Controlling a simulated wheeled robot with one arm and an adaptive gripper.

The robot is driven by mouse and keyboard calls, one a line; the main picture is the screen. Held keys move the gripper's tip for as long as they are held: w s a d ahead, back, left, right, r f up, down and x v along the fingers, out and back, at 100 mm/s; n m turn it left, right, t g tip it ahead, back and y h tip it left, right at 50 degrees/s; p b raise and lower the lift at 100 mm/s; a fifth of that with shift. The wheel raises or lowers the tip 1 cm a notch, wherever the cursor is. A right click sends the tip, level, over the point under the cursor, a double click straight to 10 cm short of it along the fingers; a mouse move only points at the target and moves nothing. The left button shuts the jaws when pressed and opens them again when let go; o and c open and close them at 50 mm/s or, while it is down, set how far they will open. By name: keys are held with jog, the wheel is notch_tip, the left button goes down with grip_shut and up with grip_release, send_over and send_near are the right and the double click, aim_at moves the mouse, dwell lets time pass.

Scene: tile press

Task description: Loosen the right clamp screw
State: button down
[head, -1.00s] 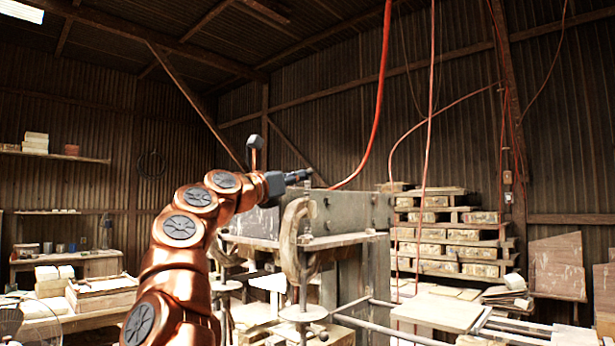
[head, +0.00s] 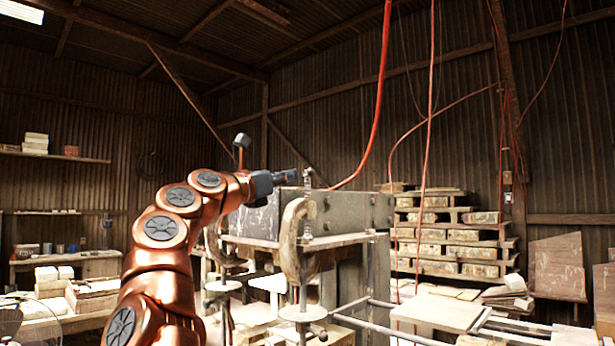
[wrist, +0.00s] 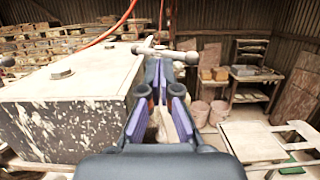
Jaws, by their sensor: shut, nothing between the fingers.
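The right clamp is a worn, curved C-clamp (head: 297,235) on the front of the metal press box. Its upright screw (head: 307,182) stands at the top. In the wrist view, the screw's T-shaped cross handle (wrist: 178,54) lies just beyond my fingertips. My gripper (head: 297,176) is shut and empty, at about the height of the screw top and just left of it in the head view. In the wrist view, my gripper (wrist: 158,70) points at the handle, and its fingers hide part of the pale clamp body below. I cannot tell whether they touch the handle.
The press box (wrist: 70,105) fills the left of the wrist view, with a bolt head on top. A second clamp (head: 222,250) stands further left in the head view. A red hose (head: 380,85) hangs behind. Stacked tiles (head: 450,235) stand at the right.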

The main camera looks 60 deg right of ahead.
jog(key=w+a+b, duration=0.2)
jog(key=a, duration=0.5)
dwell(0.5)
jog(key=shift+a, duration=0.15)
